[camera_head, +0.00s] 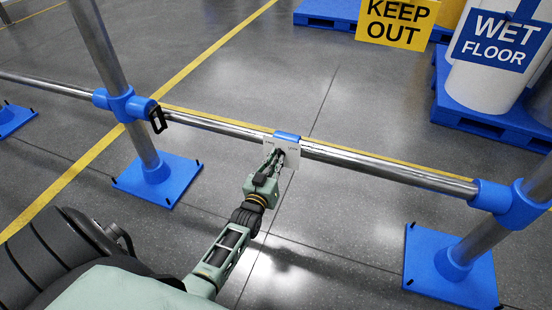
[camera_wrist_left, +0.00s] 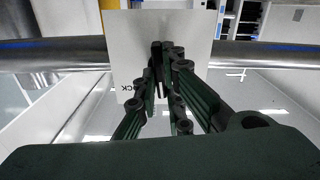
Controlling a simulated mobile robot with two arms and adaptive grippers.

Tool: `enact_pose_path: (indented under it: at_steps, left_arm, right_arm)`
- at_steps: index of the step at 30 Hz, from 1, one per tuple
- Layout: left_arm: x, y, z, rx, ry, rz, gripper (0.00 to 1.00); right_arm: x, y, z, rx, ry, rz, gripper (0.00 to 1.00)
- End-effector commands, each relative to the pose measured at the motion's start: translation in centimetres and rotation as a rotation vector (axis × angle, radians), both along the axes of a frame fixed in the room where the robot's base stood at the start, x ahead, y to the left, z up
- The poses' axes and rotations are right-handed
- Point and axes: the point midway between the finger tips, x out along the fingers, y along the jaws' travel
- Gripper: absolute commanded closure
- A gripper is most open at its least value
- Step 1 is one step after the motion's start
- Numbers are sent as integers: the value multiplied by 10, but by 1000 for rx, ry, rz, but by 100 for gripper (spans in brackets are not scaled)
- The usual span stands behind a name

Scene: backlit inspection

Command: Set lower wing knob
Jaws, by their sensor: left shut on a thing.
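A white plate (camera_head: 270,158) hangs on the metal rail under a blue clip (camera_head: 287,136). The plate fills the middle of the left wrist view (camera_wrist_left: 124,38), with partly covered, upside-down lettering near its edge. My left gripper (camera_head: 279,155) reaches the front of the plate. In the left wrist view its fingers (camera_wrist_left: 164,58) close together on a small dark part at the plate, which I take for the wing knob. The fingers hide most of it, so its angle cannot be told. My right gripper is not in view.
The metal rail (camera_head: 385,172) runs between upright posts with blue base plates (camera_head: 157,180). A black handle (camera_head: 157,119) sits on the left blue joint. A keep-out sign (camera_head: 396,22) and a wet-floor sign (camera_head: 502,40) stand behind. Floor in front of the rail is clear.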

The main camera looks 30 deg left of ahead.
Motion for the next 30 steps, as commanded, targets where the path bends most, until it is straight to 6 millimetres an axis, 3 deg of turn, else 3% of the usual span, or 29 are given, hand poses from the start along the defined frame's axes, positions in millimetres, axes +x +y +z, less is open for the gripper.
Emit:
enact_pose_path:
  at_steps: [6,21,30]
  left_arm:
    - [0,-1,0,196,51,1,100]
    - [0,-4,-2,639,156,0,100]
    - [0,-4,-3,813,198,0,100]
  right_arm:
    - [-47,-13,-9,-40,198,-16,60]
    - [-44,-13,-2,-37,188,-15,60]
    - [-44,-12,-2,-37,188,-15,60]
